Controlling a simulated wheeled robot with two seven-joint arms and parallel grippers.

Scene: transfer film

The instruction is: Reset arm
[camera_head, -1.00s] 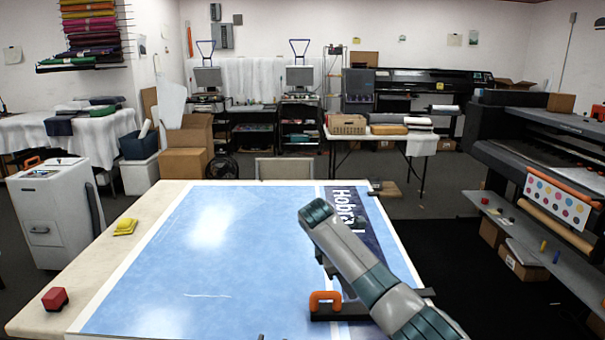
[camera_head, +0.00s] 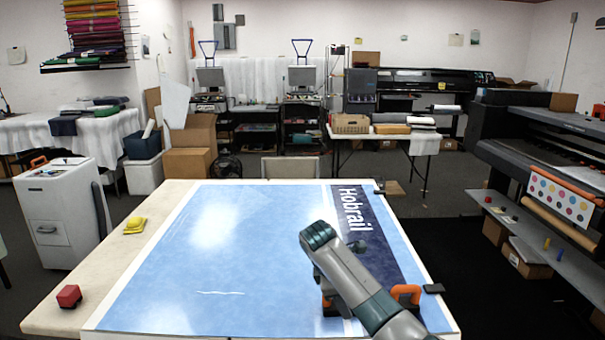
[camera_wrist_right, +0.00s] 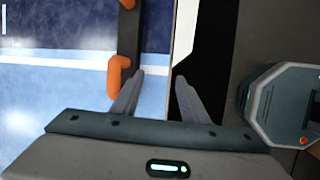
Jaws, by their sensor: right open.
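My right arm comes in from the lower right of the head view, over the right side of the worktable (camera_head: 67,306). It hides most of its gripper there. In the right wrist view, my right gripper (camera_wrist_right: 160,76) is open, with nothing between its fingers. A dark tool with orange handles (camera_wrist_right: 119,76) lies just left of the fingers, beside the left one. In the head view one orange handle (camera_head: 406,292) shows right of my arm, and another orange part shows left of it, partly covered. My left gripper is out of view.
A blue printed film (camera_head: 225,270) marked "Hobrail" covers most of the table. A yellow object (camera_head: 134,226) and a red block (camera_head: 69,296) sit on the bare left strip. A white cabinet (camera_head: 65,220) stands left, a large printer (camera_head: 550,150) right.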

